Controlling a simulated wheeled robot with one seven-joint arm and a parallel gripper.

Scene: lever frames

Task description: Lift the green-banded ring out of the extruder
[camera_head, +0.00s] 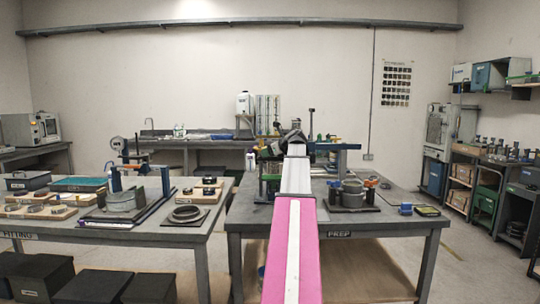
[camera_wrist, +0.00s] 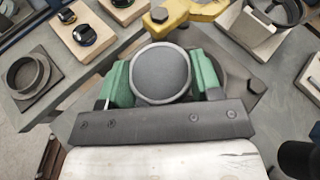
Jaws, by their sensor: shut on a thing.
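In the wrist view, my gripper (camera_wrist: 161,84) has its green fingers on both sides of a round grey ring (camera_wrist: 161,70) and is shut on it. The ring has a pale rim around a dark grey middle; I see no green band on it from here. A yellow arm-like part (camera_wrist: 188,14) lies just beyond the ring. In the head view, my gripper (camera_head: 296,136) is at the far side of the PREP table, where my pink arm hides much of what is below. I cannot make out the extruder clearly.
The PREP table (camera_head: 340,226) carries a grey cylinder (camera_head: 352,193) on a dark plate and a blue block (camera_head: 405,209) to the right. The FITTING table (camera_head: 195,232) at left holds a large ring (camera_head: 187,214) and wooden blocks. A gap separates the two tables.

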